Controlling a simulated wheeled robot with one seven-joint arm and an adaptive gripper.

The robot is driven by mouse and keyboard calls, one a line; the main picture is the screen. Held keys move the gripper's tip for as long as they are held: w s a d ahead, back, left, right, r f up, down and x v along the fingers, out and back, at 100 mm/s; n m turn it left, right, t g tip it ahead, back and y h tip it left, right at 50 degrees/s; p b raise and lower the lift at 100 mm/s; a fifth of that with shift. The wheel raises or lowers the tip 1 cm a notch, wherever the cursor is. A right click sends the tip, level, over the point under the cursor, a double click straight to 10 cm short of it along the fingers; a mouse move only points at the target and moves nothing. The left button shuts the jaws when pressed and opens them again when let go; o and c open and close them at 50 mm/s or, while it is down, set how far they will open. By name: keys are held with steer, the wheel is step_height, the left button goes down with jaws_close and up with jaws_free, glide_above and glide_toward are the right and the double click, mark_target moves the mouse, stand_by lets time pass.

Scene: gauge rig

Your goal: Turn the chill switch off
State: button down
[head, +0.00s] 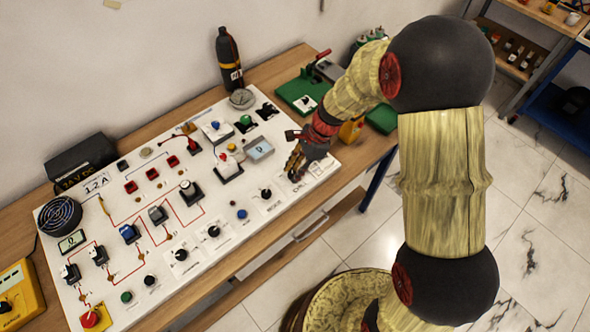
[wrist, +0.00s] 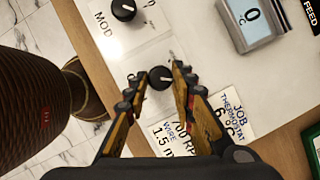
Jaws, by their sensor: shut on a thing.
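The chill switch is a small black rotary knob (wrist: 160,77) on the white panel, at the middle of the wrist view. My gripper (wrist: 159,84) is above the panel with one finger on each side of the knob, shut on it. A pale line marks the knob's top; its exact setting is hard to read. In the head view my gripper (head: 296,168) is at the panel's right end, beside a partly covered label (head: 300,187). The knob itself is hidden there by the fingers.
A knob marked MOD (wrist: 123,10) is close by. A grey display (wrist: 252,18) reads 0 °C. A job card (wrist: 222,118) lies near the right finger. The white panel (head: 225,262) holds several other switches and red wiring. A green device (head: 302,92) stands behind my arm.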

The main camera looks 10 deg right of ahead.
steer(key=shift+n, duration=0.3)
steer(key=n+p, duration=0.1)
steer(key=n+g+p, duration=0.1)
steer(key=shift+w+r+n, duration=0.15)
steer(key=shift+n, duration=0.15)
steer(key=n+p, duration=0.1)
steer(key=n, duration=0.1)
steer(key=n+g+h+p, duration=0.1)
steer(key=n, duration=0.1)
steer(key=shift+w+a+n+h+p, duration=0.15)
steer(key=shift+n+h+p, duration=0.15)
steer(key=n+h+p, duration=0.1)
steer(key=n, duration=0.2)
steer(key=n+g+h, duration=0.1)
steer(key=n, duration=0.2)
steer(key=shift+w+a+g+p, duration=0.1)
steer(key=shift+a+g+p, duration=0.1)
steer(key=shift+g+p, duration=0.15)
steer(key=c, duration=1.6)
jaws_free()
steer(key=shift+o, duration=0.6)
